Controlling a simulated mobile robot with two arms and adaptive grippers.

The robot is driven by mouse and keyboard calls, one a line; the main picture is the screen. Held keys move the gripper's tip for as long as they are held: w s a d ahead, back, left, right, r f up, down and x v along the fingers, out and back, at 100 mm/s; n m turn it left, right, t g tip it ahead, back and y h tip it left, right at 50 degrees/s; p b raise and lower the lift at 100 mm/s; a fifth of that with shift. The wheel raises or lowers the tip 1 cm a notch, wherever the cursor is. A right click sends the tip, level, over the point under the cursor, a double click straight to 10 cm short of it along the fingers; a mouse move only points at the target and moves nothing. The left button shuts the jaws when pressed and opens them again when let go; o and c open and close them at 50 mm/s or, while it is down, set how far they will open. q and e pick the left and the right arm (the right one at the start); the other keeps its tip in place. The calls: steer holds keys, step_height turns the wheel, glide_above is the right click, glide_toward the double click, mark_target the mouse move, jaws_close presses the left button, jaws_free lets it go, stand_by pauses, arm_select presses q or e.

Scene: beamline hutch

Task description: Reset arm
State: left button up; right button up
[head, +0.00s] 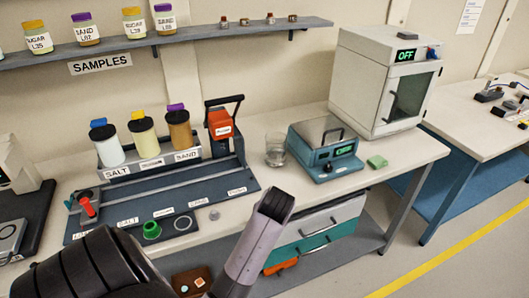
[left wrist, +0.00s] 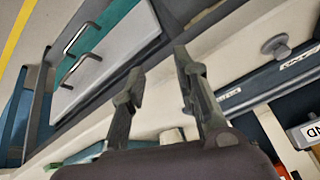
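My left arm (head: 245,240) comes in from the lower left of the head view, with a grey link rising in front of the bench edge. Its gripper cannot be made out there. In the left wrist view my left gripper (left wrist: 159,65) has its two dark fingers spread apart. Nothing is between the fingertips, and the bench edge and drawers show behind them. My right gripper is in neither view.
Drawers (head: 315,232) with handles (left wrist: 82,38) sit under the bench. Floor is clear at right.

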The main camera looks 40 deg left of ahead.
arm_select(q)
steer(key=shift+s+d+f, duration=0.15)
steer(key=shift+s+d, duration=0.1)
steer(key=shift+d, duration=0.05)
stand_by(0.4)
steer(key=s+d+f+m+h, duration=0.1)
steer(key=s+d+f+m, duration=0.15)
steer(key=f, duration=0.65)
steer(key=s+d+f+m+h, duration=0.1)
steer(key=d+f+m, duration=0.15)
steer(key=f, duration=0.65)
steer(key=s+d+f+m, duration=0.2)
steer(key=d+f, duration=0.1)
steer(key=f, duration=0.6)
steer(key=s+d+f+m+h, duration=0.1)
steer(key=s+d+f, duration=0.1)
steer(key=s+f, duration=0.4)
steer(key=s+d+f+m+g+h, duration=0.1)
steer(key=s+f, duration=0.5)
steer(key=s, duration=0.7)
steer(key=s+d+f+m, duration=0.1)
steer(key=s+d+f, duration=0.2)
steer(key=s, duration=0.7)
step_height(320, 180, down, 3)
steer(key=shift+d+r+g+h, duration=0.1)
steer(key=shift+d+g+h, duration=0.15)
steer(key=shift+g+h, duration=0.15)
